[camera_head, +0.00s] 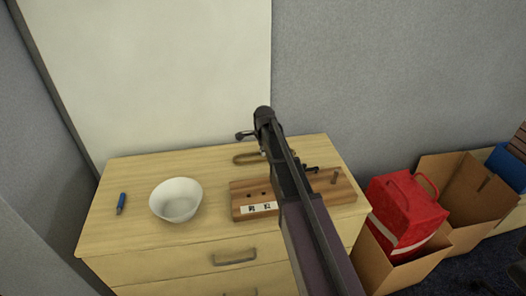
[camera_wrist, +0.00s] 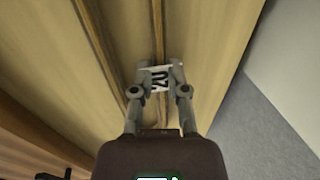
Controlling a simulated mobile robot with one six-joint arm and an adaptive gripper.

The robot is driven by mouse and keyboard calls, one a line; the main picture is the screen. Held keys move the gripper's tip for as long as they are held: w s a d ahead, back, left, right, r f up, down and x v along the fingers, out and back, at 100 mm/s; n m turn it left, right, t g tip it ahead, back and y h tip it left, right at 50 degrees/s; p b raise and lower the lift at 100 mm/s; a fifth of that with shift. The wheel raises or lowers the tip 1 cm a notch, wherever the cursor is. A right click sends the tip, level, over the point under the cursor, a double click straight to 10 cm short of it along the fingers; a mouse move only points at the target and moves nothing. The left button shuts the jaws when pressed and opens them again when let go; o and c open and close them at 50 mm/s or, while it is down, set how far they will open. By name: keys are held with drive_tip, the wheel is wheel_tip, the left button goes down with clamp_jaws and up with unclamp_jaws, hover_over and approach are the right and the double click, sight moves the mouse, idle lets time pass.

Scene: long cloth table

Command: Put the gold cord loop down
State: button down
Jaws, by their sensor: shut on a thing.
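The gold cord loop (camera_head: 246,158) shows in the head view as a long, narrow loop near the back of the dresser top, partly hidden behind my arm. In the wrist view the cord (camera_wrist: 158,28) runs up the picture from between the fingers. My gripper (camera_wrist: 160,74) is shut on the loop, with a white tag (camera_wrist: 159,82) with dark characters between the fingertips. Whether the loop touches the wood or hangs just above it, I cannot tell.
A wooden board (camera_head: 243,199) with holes, a label and an upright peg (camera_head: 335,177) lies in front of the loop. A white bowl (camera_head: 176,201) and blue marker (camera_head: 121,203) stand left on the dresser (camera_head: 140,238). Cardboard boxes (camera_head: 455,178) and a red bag (camera_head: 405,212) are at right.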

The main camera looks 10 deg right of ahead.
drive_tip(key=shift+f, duration=0.1)
drive_tip(key=c, duration=1.1)
unclamp_jaws()
drive_tip(key=o, duration=0.5)
drive_tip(key=shift+c, duration=0.2)
drive_tip(key=shift+r, duration=0.2)
wheel_tip(320, 180, up, 12)
drive_tip(key=s+p, duration=0.2)
drive_tip(key=p, duration=0.9)
drive_tip(key=shift+s+f+p, duration=0.15)
drive_tip(key=shift+f+p, duration=0.05)
drive_tip(key=shift+p, duration=0.2)
